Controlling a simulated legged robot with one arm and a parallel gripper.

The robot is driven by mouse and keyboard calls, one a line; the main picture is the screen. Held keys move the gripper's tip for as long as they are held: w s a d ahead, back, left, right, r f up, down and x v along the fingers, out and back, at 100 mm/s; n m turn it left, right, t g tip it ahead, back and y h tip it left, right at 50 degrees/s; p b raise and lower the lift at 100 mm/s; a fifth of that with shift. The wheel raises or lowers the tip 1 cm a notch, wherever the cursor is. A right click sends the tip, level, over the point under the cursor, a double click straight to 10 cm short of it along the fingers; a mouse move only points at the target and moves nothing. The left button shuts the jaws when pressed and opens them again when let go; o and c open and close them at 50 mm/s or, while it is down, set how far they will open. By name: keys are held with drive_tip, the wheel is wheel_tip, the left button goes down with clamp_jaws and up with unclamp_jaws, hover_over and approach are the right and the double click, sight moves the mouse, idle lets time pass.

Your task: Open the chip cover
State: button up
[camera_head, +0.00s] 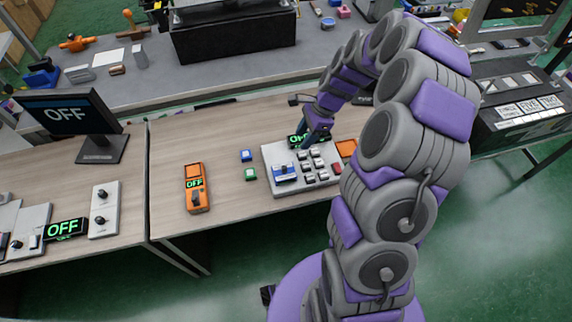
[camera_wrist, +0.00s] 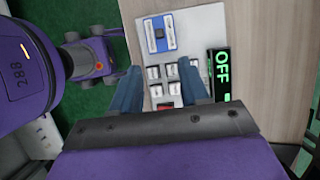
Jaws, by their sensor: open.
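A light grey panel (camera_head: 272,156) lies on the wooden table and also shows in the wrist view (camera_wrist: 205,20). A blue and silver piece (camera_head: 285,174), which looks like the chip cover, sits at its near left corner; whether it is shut is too small to tell. In the wrist view this piece (camera_wrist: 159,34) lies beyond my fingertips, clear of them. My gripper (camera_wrist: 160,68) is open and empty, its two blue-grey fingers over the panel's white keys. In the head view my gripper (camera_head: 314,132) is above the panel's far side, partly hidden by my arm.
Several white keys (camera_head: 308,153) and a red button (camera_head: 336,167) share the panel. An OFF display (camera_wrist: 219,75) stands beside it.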

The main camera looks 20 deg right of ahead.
sight(285, 167)
drive_tip(key=b+x, duration=0.2)
drive_tip(key=x, duration=1.3)
drive_tip(key=shift+f+b, duration=0.1)
drive_tip(key=shift+b, duration=0.3)
drive_tip(key=shift+c, duration=0.3)
clamp_jaws()
